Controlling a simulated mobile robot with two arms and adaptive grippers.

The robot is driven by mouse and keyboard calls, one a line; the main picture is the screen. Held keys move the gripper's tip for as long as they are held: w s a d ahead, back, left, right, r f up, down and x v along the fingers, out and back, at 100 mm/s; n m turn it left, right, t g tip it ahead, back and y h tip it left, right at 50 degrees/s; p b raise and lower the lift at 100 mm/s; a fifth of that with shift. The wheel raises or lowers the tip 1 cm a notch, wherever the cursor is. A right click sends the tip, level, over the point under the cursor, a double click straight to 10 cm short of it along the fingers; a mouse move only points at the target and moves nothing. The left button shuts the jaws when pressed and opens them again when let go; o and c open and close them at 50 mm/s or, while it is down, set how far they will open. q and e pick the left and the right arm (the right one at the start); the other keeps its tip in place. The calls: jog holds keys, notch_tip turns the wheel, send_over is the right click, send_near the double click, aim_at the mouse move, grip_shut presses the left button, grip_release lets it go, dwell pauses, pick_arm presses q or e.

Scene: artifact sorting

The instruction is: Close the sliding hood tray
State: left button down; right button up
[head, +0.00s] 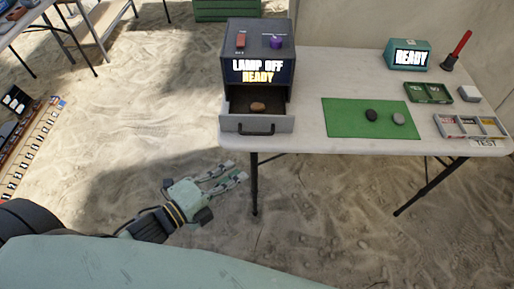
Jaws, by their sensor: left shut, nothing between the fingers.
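The dark hood box (259,52) stands at the left end of the white table, its screen reading "LAMP OFF READY". Its grey sliding tray (230,124) is pulled out at the front, with a black handle (257,131) on its face. A small brown piece (258,106) lies inside the tray. My left gripper (238,174) is shut and empty, below and to the left of the tray front, apart from it, over the sand. My right gripper is out of view.
On the table (310,75), a green mat (345,120) holds a dark stone (371,115) and a grey stone (398,119). A sectioned tray (470,126), a green case (428,92), a "READY" device (409,54) and a red-handled tool (456,50) are at right. Open sand lies left of the table.

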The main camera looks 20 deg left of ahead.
pick_arm(q)
jog(key=shift+w+d+f+p, duration=0.2)
jog(key=shift+w+d+f, duration=0.25)
jog(key=shift+w, duration=1.5)
jog(key=shift+w+d+f+p, duration=0.25)
jog(key=shift+w+d, duration=0.3)
jog(key=shift+w, duration=1.4)
jog(key=shift+w+d+f+p, duration=0.15)
jog(key=shift+w+d+f, duration=0.3)
jog(key=shift+w, duration=1.5)
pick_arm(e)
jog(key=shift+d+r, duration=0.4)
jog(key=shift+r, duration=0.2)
pick_arm(q)
jog(key=shift+d, duration=0.1)
